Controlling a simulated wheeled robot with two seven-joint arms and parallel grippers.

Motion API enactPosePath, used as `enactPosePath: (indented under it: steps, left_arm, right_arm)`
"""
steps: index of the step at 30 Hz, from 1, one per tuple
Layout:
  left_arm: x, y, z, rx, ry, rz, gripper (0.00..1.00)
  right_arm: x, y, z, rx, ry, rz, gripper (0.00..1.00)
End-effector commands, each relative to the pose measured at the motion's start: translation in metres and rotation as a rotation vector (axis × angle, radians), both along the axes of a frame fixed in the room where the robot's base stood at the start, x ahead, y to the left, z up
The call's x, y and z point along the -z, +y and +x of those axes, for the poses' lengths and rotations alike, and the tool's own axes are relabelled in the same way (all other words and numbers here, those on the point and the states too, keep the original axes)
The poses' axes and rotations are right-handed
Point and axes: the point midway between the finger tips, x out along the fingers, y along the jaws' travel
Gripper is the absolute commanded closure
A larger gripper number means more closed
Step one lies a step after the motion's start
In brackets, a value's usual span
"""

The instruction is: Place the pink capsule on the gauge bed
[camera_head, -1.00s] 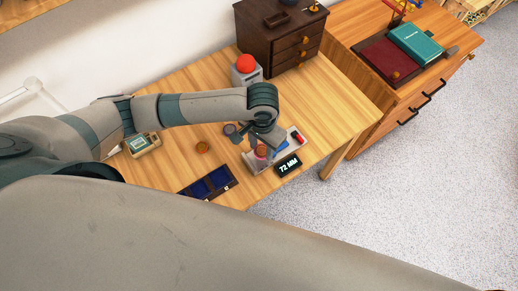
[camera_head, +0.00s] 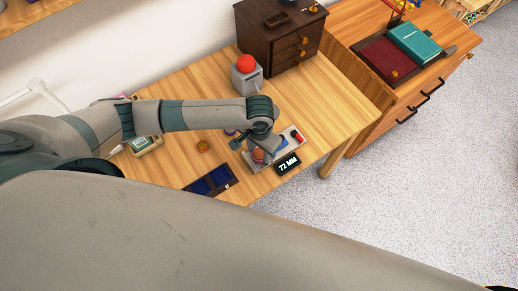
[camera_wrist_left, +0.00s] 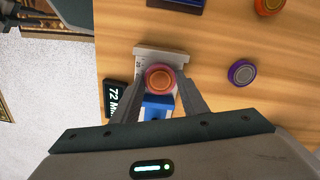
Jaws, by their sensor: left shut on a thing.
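My left gripper (camera_head: 259,153) is shut on the pink capsule, a round disc that shows between the fingertips in the left wrist view (camera_wrist_left: 159,77). The gripper holds it over the pale gauge bed (camera_wrist_left: 163,55), near the end away from the blue block (camera_wrist_left: 157,105). I cannot tell whether the capsule touches the bed. In the head view the gauge (camera_head: 299,137) is partly hidden by my wrist, and its black display (camera_head: 287,164) reads 72 MM.
An orange capsule (camera_head: 203,146) and a purple capsule (camera_head: 230,132) lie on the table left of the gauge. A dark blue compartment tray (camera_head: 210,181) is at the front edge. A red-topped grey box (camera_head: 246,74) and a brown drawer cabinet (camera_head: 281,40) stand behind.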

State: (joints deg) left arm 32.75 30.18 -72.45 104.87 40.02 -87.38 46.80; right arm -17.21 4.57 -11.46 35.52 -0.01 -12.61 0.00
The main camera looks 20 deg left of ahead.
Motion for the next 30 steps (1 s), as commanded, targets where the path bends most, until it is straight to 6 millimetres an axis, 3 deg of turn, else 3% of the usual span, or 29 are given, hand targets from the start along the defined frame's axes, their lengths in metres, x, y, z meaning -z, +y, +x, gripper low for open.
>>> enactPosePath:
  steps: [8, 9, 11, 12, 23, 30]
  left_arm:
    - [0.002, 0.000, 0.000, 0.000, 0.001, 0.000, 0.82]
    - [0.003, 0.000, 0.000, 0.000, 0.001, 0.000, 0.58]
    - [0.002, 0.000, 0.000, 0.000, 0.000, 0.000, 0.44]
    - [0.002, 0.000, 0.000, 0.000, 0.000, 0.000, 0.42]
    - [0.000, 0.000, 0.000, 0.000, 0.000, 0.000, 0.42]
    - [-0.018, 0.000, 0.000, 0.000, -0.001, -0.001, 0.42]
  right_arm:
    - [0.000, 0.000, 0.000, 0.000, 0.000, 0.000, 0.72]
    - [0.000, 0.000, 0.000, 0.000, 0.000, 0.000, 0.72]
    - [0.000, 0.000, 0.000, 0.000, 0.000, 0.000, 0.72]
    - [0.000, 0.000, 0.000, 0.000, 0.000, 0.000, 0.72]
    - [0.001, 0.000, 0.000, 0.000, 0.000, 0.000, 0.72]
    - [0.007, 0.000, 0.000, 0.000, 0.000, 0.000, 0.72]
